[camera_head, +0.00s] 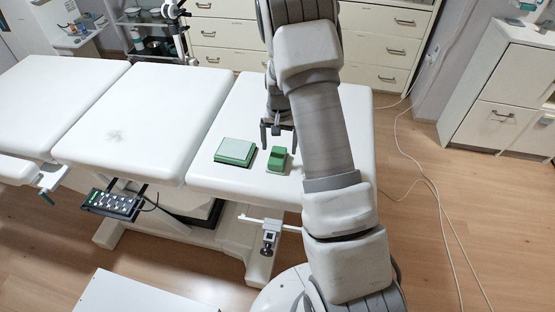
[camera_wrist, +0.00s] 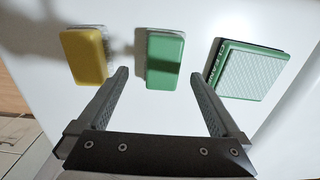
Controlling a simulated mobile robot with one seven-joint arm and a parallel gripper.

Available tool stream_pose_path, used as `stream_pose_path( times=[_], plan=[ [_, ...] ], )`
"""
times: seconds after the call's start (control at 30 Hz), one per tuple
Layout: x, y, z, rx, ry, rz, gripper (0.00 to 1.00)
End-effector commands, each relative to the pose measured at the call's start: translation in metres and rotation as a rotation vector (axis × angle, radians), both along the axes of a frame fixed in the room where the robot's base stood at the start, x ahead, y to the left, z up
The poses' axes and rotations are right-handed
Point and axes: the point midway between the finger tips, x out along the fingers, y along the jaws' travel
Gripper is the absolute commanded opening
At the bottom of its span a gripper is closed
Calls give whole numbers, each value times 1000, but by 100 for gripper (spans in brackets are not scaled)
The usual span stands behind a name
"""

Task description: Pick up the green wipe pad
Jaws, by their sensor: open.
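The green wipe pad (camera_head: 278,165) is a small rounded block lying on the white couch top, near its front edge. In the wrist view the green wipe pad (camera_wrist: 165,50) lies in the middle, beyond the gap between my fingers, with a shadow across it. My gripper (camera_head: 279,146) is open and empty and appears just behind the pad in the head view. In the wrist view my gripper (camera_wrist: 159,74) has its fingertips to either side of the pad's near end; I cannot tell the height between them.
A flat green-edged block with a pale textured top (camera_wrist: 250,72) lies right of the pad in the wrist view; it also shows in the head view (camera_head: 235,151). A yellow block (camera_wrist: 85,56) lies left. The white couch (camera_head: 140,110) is otherwise mostly clear.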

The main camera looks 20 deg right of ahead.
Motion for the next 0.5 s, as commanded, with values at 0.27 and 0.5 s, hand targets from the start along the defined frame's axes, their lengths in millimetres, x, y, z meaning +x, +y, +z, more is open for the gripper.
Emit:
stream_pose_path(
  times=[0.27, 0.5],
  plan=[
    [1, 6, -35, 0, 2, 0, 100],
    [1, 5, -52, -1, -1, 0, 100]
  ],
)
